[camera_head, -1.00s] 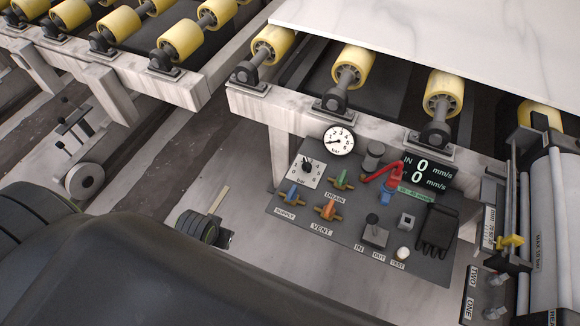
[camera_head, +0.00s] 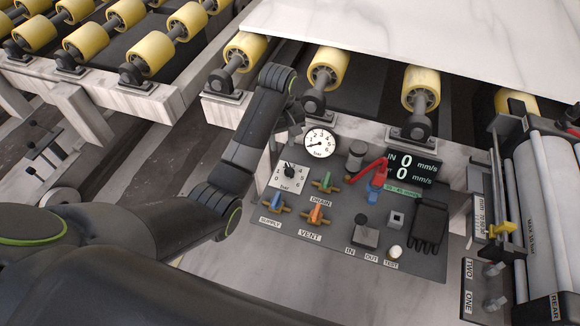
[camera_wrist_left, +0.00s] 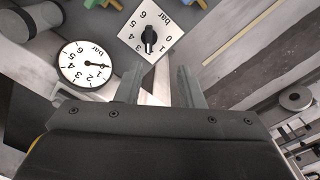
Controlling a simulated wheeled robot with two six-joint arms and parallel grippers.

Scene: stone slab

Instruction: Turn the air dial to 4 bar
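The air dial is a black knob (camera_head: 289,169) on a white square plate (camera_head: 279,181) marked with numbers and "bar", at the panel's upper left. In the left wrist view the knob (camera_wrist_left: 149,41) and plate (camera_wrist_left: 150,22) show upside down; I cannot read its setting surely. The round white gauge (camera_head: 320,143) is right of the dial; in the wrist view (camera_wrist_left: 85,64) its needle points near the low end. My left gripper (camera_head: 291,128) is above the dial in the head view, partly hidden by its arm. In the wrist view its fingers (camera_wrist_left: 160,82) are apart and empty, not touching the knob.
The dark panel (camera_head: 335,236) holds orange and green valves (camera_head: 316,214), a red-handled valve (camera_head: 378,180), a digital display (camera_head: 412,170) and a black glove (camera_head: 430,226). Yellow rollers (camera_head: 328,67) and the stone slab (camera_head: 370,32) lie behind. A large roller (camera_head: 540,215) stands at right.

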